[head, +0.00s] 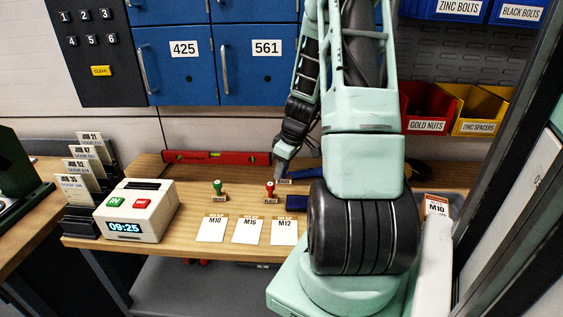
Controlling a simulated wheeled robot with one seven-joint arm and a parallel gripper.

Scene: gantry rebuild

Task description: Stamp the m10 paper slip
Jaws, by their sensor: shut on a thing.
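The M10 paper slip (212,229) lies flat on the wooden bench, leftmost of a row with the M16 slip (248,232) and M12 slip (284,232). A green-handled stamp (218,188) and a red-handled stamp (270,191) stand upright behind the slips. A dark blue ink pad (296,203) lies to the right of the red stamp. My gripper (282,168) points down behind the red stamp and pad. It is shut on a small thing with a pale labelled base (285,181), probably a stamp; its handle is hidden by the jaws.
A time clock (135,211) and card rack (85,185) stand at the left. A red spirit level (216,157) lies along the back. A blue-handled tool (306,172) is right of my gripper. A card marked M10 (436,205) stands at the right. My arm hides the bench's right part.

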